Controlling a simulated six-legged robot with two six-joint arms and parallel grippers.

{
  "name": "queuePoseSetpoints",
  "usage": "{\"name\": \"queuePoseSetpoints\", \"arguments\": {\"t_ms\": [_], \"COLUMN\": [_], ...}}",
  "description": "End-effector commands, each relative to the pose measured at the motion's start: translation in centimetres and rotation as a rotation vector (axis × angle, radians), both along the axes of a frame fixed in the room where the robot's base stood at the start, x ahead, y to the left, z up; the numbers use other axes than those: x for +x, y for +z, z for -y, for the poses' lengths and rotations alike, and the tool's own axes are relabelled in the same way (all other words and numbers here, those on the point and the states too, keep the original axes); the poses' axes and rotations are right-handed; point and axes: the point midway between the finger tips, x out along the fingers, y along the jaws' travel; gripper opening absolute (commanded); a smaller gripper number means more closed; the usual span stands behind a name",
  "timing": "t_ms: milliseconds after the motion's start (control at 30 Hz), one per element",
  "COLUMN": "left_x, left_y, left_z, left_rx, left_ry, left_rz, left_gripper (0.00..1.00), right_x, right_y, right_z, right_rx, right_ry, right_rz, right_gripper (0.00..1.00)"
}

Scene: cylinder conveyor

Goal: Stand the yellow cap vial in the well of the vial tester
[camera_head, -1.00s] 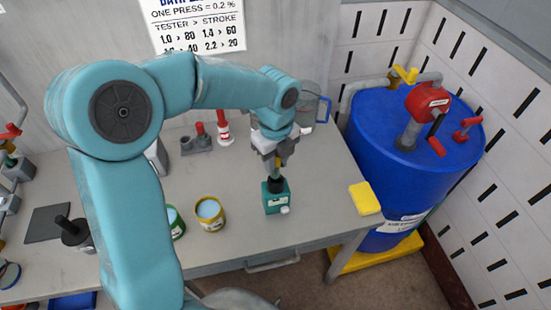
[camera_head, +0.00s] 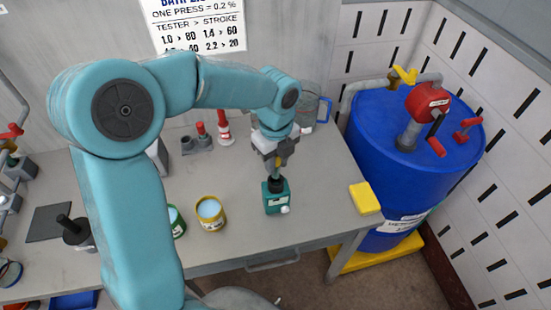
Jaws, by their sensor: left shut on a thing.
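The vial tester (camera_head: 277,203) is a small teal box with a black well on top and a white knob at its front. It stands on the bench right of the middle. My left gripper (camera_head: 277,165) points down straight above the well. It is shut on the yellow cap vial (camera_head: 278,169), of which only a little yellow shows between the fingers. The vial is about upright, and its lower end is at or just over the well. I cannot tell how far inside it is. My right gripper is out of view.
A yellow-rimmed pot (camera_head: 210,213) and a green pot (camera_head: 177,221) stand left of the tester. A yellow block (camera_head: 364,199) lies at the bench's right edge. A glass jug (camera_head: 316,108) is behind the gripper. A blue drum (camera_head: 378,150) stands right of the bench.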

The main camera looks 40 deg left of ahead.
Motion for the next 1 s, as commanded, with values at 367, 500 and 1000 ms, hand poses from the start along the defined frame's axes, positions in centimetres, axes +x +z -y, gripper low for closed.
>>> {"name": "queuePoseSetpoints", "arguments": {"t_ms": [367,500,1000], "left_x": [0.0,0.0,0.0], "left_y": [-1.3,-1.9,-4.2], "left_z": [0.0,0.0,0.0], "left_rx": [0.0,0.0,0.0], "left_ry": [0.0,0.0,0.0], "left_rz": [-0.001,0.0,0.0], "left_gripper": [0.0,0.0,0.0], "right_x": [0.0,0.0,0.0], "right_y": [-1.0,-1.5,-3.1], "right_z": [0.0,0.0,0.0], "right_rx": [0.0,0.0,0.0], "right_ry": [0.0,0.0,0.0], "right_rz": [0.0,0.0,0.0], "right_gripper": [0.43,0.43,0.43]}}
